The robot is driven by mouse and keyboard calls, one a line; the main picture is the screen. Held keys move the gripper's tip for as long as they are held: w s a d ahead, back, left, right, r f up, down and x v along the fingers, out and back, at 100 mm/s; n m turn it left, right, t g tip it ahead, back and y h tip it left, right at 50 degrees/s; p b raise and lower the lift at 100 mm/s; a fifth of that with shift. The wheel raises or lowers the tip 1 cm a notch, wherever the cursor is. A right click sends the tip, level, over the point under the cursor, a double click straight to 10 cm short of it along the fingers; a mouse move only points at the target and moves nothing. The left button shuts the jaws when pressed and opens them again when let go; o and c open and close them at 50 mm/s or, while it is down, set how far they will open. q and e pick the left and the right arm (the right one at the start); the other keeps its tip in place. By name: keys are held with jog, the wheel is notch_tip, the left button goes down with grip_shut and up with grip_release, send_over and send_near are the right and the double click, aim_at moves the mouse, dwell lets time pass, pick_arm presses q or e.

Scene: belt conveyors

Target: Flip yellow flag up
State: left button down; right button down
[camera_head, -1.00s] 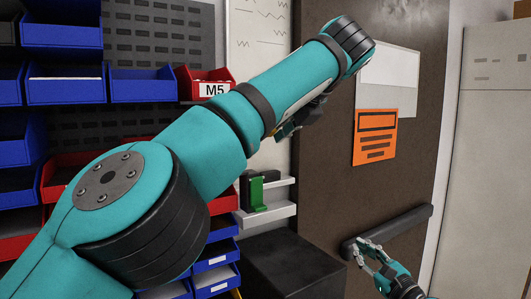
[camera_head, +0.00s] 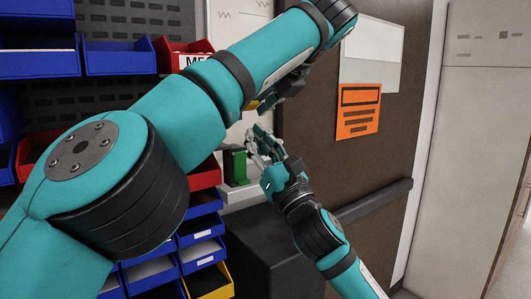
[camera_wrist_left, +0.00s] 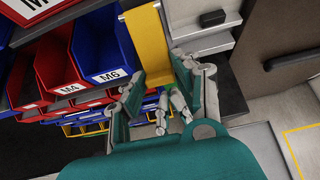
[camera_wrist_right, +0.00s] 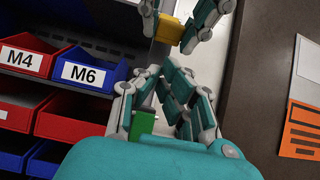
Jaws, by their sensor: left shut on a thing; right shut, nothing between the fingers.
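The yellow flag (camera_wrist_left: 148,45) is a flat yellow strip in the left wrist view, running between the fingers of my left gripper (camera_wrist_left: 157,85). In the right wrist view, the flag's yellow end (camera_wrist_right: 170,31) sits between the left gripper's fingers, which are closed on it. In the head view only a small yellow bit (camera_head: 252,105) shows below my left arm; the rest is hidden. My left gripper (camera_head: 272,98) points down there. My right gripper (camera_head: 258,142) is shut and empty, just below the left one and in front of a green block (camera_head: 239,166).
Blue and red bins (camera_head: 122,57) fill the rack on the left. A dark box (camera_head: 270,250) stands below the right gripper. A brown door with a dark bar (camera_head: 375,200) and an orange sign (camera_head: 358,111) is on the right. My two grippers are close together.

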pick_arm(q)
jog(key=shift+a+r, duration=0.1)
pick_arm(e)
jog(key=x, duration=0.4)
